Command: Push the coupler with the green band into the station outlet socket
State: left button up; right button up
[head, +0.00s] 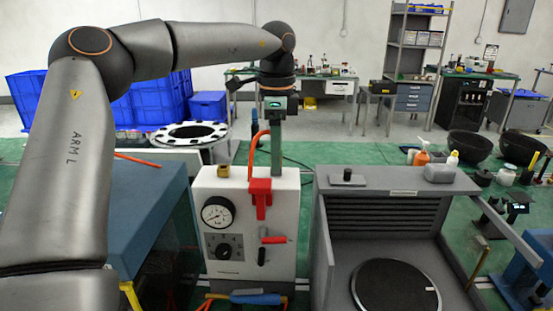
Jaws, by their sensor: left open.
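The station is a white box (228,258) with a pressure gauge (217,213) and a black knob (224,247). A small brass fitting (224,171) sits on its top left. I cannot tell which part is the outlet socket. A red bracket (260,197) hangs over its front edge, with an orange-red hose (254,148) looping up behind it. No green-banded coupler can be made out. My left gripper (278,94) is above and behind the box, at the top of a grey-green post (277,150). It is open; its fingers are mostly hidden. My right gripper is out of view.
A grey cabinet (394,179) with a round dark plate (395,288) stands right of the box. An orange bottle (422,157) and a pale container (440,173) are at its back right. A blue-and-orange item (255,298) lies below the box. Blue bins (45,98) stand behind at left.

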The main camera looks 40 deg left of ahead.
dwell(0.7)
pick_arm(q)
grip_shut()
dwell(0.5)
jog(key=shift+r, duration=0.15)
dwell(0.9)
jog(key=shift+r+p, duration=1)
jog(key=shift+p, duration=0.1)
jog(key=shift+r+p, duration=0.4)
jog(key=shift+r, duration=1.45)
